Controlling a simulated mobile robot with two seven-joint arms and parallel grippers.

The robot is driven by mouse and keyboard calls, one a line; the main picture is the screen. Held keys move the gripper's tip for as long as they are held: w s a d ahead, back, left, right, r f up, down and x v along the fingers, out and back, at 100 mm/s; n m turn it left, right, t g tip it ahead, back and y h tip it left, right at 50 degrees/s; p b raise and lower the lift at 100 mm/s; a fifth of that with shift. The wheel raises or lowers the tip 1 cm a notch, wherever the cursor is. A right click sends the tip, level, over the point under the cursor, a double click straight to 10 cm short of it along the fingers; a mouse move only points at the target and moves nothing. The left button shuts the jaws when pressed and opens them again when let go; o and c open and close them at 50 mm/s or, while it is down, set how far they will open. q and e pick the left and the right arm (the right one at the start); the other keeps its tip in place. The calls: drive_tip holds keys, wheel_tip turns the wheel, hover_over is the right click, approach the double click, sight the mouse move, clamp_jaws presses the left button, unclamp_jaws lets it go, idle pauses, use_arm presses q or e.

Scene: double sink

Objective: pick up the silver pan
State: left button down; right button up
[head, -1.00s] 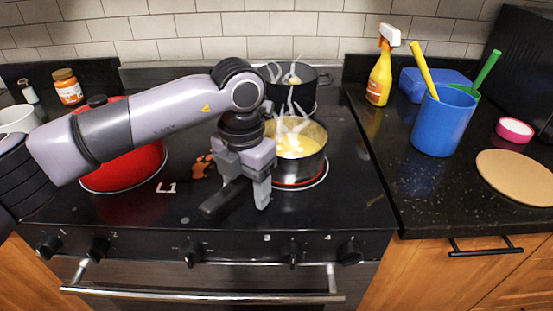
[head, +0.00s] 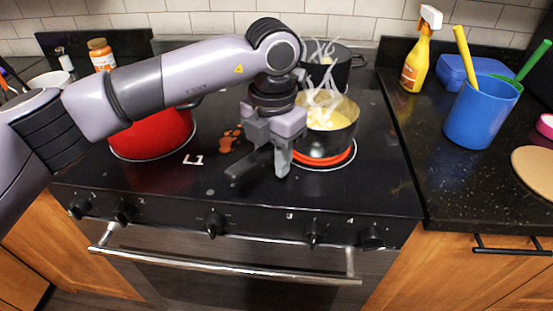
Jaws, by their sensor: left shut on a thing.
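The silver pan (head: 340,144) with yellow food in it is at the front right burner of the stove, steam rising from it. My left gripper (head: 262,168) is just left of the pan, pointing down. It is shut on the pan's dark handle (head: 238,174), which sticks out toward the lower left; the gripper hides part of it. The pan looks about level. A glowing red burner ring (head: 345,160) shows under its edge, and I cannot tell whether the pan touches it. My right gripper is not in view.
A black pot (head: 343,68) stands behind the pan. A red pot (head: 150,138) is at the left under my left arm. On the right counter are a yellow spray bottle (head: 414,65) and a blue cup (head: 480,115) with utensils. The front stove strip is clear.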

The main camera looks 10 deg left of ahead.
use_arm(q)
wheel_tip(320, 180, up, 19)
drive_tip(key=shift+f, duration=0.35)
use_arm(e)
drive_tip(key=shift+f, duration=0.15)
